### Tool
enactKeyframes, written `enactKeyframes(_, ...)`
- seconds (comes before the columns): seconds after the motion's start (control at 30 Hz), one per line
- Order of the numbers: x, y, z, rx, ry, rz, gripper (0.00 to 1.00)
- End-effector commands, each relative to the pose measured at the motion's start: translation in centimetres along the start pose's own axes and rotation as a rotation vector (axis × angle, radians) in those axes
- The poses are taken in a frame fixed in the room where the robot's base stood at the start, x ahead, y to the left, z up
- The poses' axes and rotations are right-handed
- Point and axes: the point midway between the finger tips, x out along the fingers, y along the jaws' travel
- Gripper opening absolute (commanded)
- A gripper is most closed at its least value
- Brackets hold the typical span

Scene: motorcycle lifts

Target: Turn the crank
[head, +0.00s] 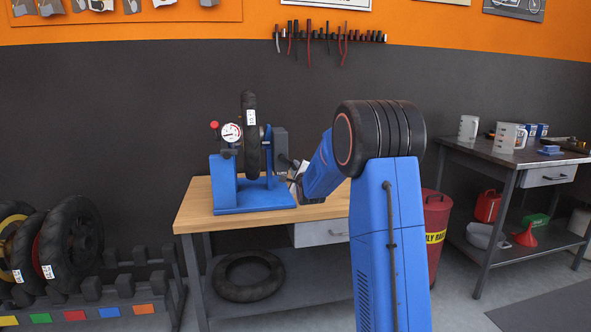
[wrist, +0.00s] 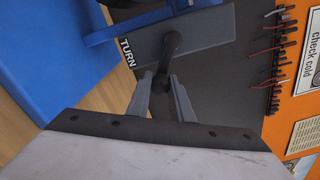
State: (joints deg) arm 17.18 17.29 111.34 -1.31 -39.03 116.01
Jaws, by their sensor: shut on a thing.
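In the head view the crank (head: 284,161) is at the right side of a blue wheel stand (head: 252,198), which holds an upright black tyre (head: 251,130). My gripper (head: 296,177) is there too, small and partly hidden by my arm.
The stand sits on a wooden workbench (head: 194,214) with a loose tyre (head: 248,277) on its lower shelf. A tyre rack (head: 116,312) is at left, a red bin (head: 436,225) and a second table (head: 463,156) at right. A tool rail (head: 330,36) is on the wall.

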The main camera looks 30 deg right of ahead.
Motion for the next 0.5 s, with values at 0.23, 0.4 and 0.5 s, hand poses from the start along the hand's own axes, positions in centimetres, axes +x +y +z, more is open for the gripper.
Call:
enactKeyframes(0.23,0.01,-0.17,0.05,0.000,-0.001,-0.003,0.39)
enactKeyframes(0.4,0.01,-0.12,0.04,-0.001,-0.001,-0.002,0.39)
enactKeyframes(0.5,-0.07,-0.11,0.04,-0.001,-0.001,-0.002,0.39)
